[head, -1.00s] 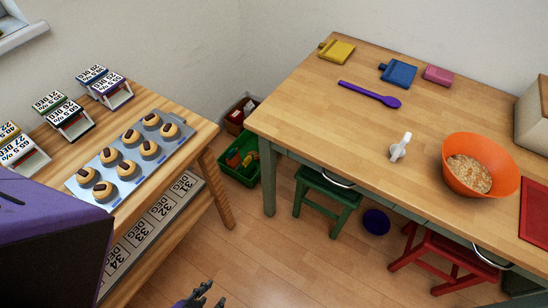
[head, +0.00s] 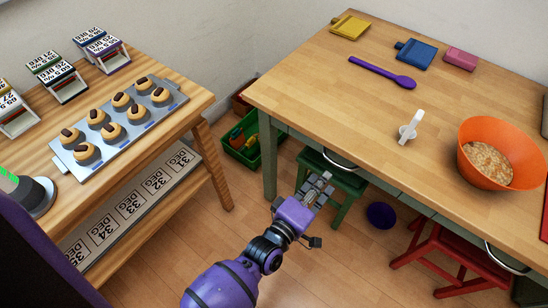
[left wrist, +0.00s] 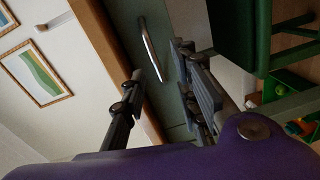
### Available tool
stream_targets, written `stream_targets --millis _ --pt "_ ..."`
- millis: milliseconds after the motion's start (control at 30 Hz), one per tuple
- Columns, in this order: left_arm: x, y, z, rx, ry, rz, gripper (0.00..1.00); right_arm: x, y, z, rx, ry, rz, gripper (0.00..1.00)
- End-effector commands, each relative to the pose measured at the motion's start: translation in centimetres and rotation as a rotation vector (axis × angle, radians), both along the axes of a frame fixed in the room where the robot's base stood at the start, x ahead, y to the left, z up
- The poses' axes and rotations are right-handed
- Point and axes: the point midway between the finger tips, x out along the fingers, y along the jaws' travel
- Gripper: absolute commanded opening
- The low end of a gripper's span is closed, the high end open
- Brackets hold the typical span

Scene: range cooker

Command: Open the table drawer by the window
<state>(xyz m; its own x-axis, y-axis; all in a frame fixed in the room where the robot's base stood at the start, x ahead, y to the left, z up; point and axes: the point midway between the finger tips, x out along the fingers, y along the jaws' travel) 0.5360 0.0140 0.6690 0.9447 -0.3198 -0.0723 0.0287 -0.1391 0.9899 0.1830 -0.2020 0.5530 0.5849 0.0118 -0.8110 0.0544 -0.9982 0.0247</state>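The wooden-topped table (head: 330,85) has a green frame with drawers along its front. The nearer-to-corner drawer's curved metal handle (head: 340,161) shows under the table edge, and the drawer looks shut. My left gripper (head: 318,187) is below and left of that handle, over the green stool. In the left wrist view, the handle (left wrist: 151,48) on the green drawer front (left wrist: 128,25) appears between the two spread fingers of my left gripper (left wrist: 160,62). The fingers are open and appear empty. I cannot tell the exact gap to the handle. My right gripper is not in view.
A green stool (head: 345,180) and a red stool (head: 450,255) stand under the table. A purple ball (head: 381,215) lies between them. An orange bowl (head: 490,150) and a white utensil (head: 411,127) are on top. A side bench (head: 190,110) holds a pastry tray (head: 68,157).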

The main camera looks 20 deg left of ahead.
Motion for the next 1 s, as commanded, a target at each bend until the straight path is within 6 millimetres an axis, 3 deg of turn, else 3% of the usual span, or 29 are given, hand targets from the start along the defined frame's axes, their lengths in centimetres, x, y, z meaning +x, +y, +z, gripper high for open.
stream_targets --millis 233,700,1000 --pt "1.1 0.0 0.8 -0.123 0.009 0.02 0.28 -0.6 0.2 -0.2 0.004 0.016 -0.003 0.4" --pt "7.2 -2.0 0.4 -0.117 0.012 0.019 0.28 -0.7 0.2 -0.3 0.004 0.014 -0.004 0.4" --pt "7.6 -2.1 0.3 -0.116 0.012 0.019 0.28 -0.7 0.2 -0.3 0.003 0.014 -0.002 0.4"
